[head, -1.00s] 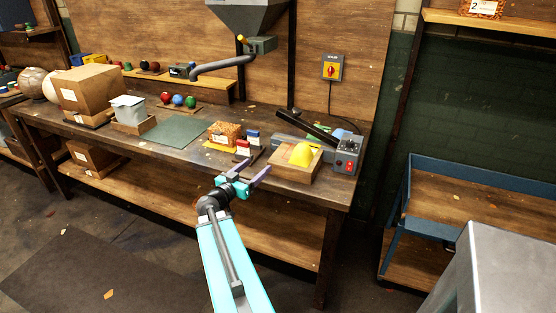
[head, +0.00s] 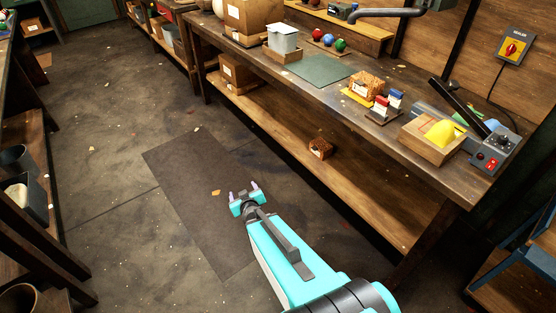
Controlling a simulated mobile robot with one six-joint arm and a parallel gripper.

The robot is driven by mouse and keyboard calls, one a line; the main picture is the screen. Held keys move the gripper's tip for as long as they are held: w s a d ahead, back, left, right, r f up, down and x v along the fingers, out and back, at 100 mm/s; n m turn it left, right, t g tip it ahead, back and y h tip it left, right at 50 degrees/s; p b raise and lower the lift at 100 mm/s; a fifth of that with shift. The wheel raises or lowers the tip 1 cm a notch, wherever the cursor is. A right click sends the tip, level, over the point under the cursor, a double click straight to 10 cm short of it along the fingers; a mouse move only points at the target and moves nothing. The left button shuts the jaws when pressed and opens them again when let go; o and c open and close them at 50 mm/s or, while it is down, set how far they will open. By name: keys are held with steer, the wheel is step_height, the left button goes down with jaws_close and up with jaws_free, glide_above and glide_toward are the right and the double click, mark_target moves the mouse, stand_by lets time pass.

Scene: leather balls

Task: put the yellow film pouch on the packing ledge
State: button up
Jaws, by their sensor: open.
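My gripper (head: 243,188) is open and empty, over the dark floor mat, well to the left of the bench and apart from the pouch. A raised wooden ledge (head: 345,24) runs along the back of the bench; I cannot tell for certain that it is the packing ledge.
A sealer (head: 490,150) with a black lever stands right of the wooden box. A patterned brown block (head: 366,84), small red and blue-capped containers (head: 388,102) and a green mat (head: 320,69) lie on the bench. A brown block (head: 320,148) is on the lower shelf.

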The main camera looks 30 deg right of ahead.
steer(key=s+a+f+n+g+y, duration=0.3)
steer(key=s+a+f+g+y, duration=0.3)
steer(key=s+a+f, duration=0.95)
steer(key=s+d+m+g+h, duration=0.1)
steer(key=s+g, duration=1)
steer(key=s, duration=1.2)
steer(key=shift+d+m+h, duration=0.15)
steer(key=shift+m+h, duration=0.55)
steer(key=shift+f, duration=0.1)
steer(key=c, duration=0.9)
steer(key=shift+d, duration=0.15)
steer(key=shift+c, duration=0.2)
